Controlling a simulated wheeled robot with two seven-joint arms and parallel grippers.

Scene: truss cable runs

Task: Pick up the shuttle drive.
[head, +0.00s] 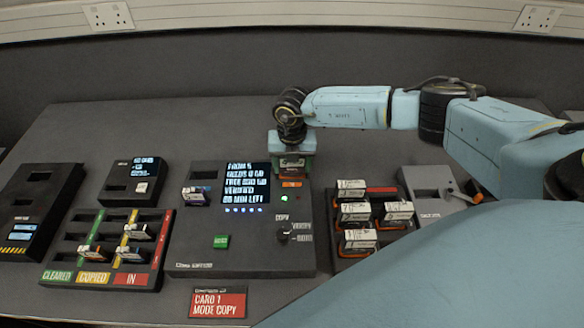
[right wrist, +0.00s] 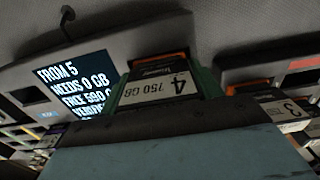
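My right gripper (head: 291,160) points down at the upper right corner of the copy station (head: 245,257). Between its green fingers is a drive with a white label reading "4 750 GB", seen in the right wrist view (right wrist: 158,88). The fingers lie along both its sides with no clear gap, so the gripper looks shut on it. The drive's lower end is hidden, so I cannot tell whether it is still seated in a slot. No readable label says "shuttle". Another drive (head: 196,195) stands in the station's left slot. My left gripper is out of view.
A rack (head: 381,190) with several drives stands right of the station, with a grey device (head: 428,183) beyond. Left are a sorting tray (head: 133,279) marked CLEARED, COPIED and IN, a small display box (head: 118,167) and a black unit (head: 57,190). A "CARD 1 MODE COPY" sign (head: 218,303) lies in front.

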